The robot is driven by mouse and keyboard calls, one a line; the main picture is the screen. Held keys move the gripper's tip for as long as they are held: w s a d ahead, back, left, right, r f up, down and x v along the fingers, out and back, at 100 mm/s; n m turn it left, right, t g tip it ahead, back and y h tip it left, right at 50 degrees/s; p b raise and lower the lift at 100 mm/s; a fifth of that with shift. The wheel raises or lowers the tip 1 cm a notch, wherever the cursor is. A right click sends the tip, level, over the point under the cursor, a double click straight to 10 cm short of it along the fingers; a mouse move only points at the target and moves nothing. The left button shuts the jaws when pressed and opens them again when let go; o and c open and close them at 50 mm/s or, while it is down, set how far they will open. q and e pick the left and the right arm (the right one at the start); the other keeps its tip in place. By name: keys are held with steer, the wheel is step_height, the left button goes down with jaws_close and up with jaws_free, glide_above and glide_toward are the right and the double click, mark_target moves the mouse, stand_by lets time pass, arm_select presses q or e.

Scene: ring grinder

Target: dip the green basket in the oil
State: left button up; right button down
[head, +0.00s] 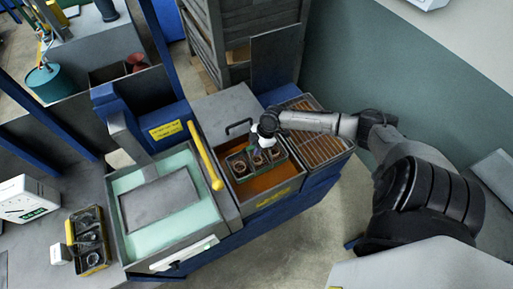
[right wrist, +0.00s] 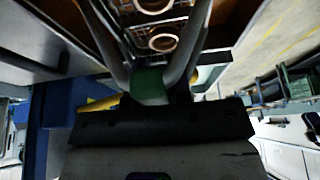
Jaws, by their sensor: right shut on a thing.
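The green basket (head: 238,166) holds several ring-shaped parts in its compartments. It sits within the outline of the oil tank, with brown-orange oil (head: 272,186) showing in front of it. I cannot tell how deep its bottom is in the oil. My right gripper (head: 257,142) is above the basket, shut on its green handle. In the right wrist view the handle (right wrist: 149,83) is between the fingers, with the basket's round parts (right wrist: 162,42) beyond. My left gripper is not in view.
A wire rack (head: 318,135) is right of the oil tank. Left are a yellow bar (head: 205,156) and a pale green liquid tank (head: 146,238). A yellow-and-black basket (head: 90,241) stands at the lower left. A raised grey lid (head: 225,110) is behind the oil.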

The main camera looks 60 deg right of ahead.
steer(key=shift+r+p, duration=0.8)
steer(key=shift+r, duration=0.35)
steer(key=shift+r+p, duration=1.95)
steer(key=shift+r, duration=0.25)
steer(key=shift+w+f, duration=0.1)
steer(key=shift+f, duration=0.1)
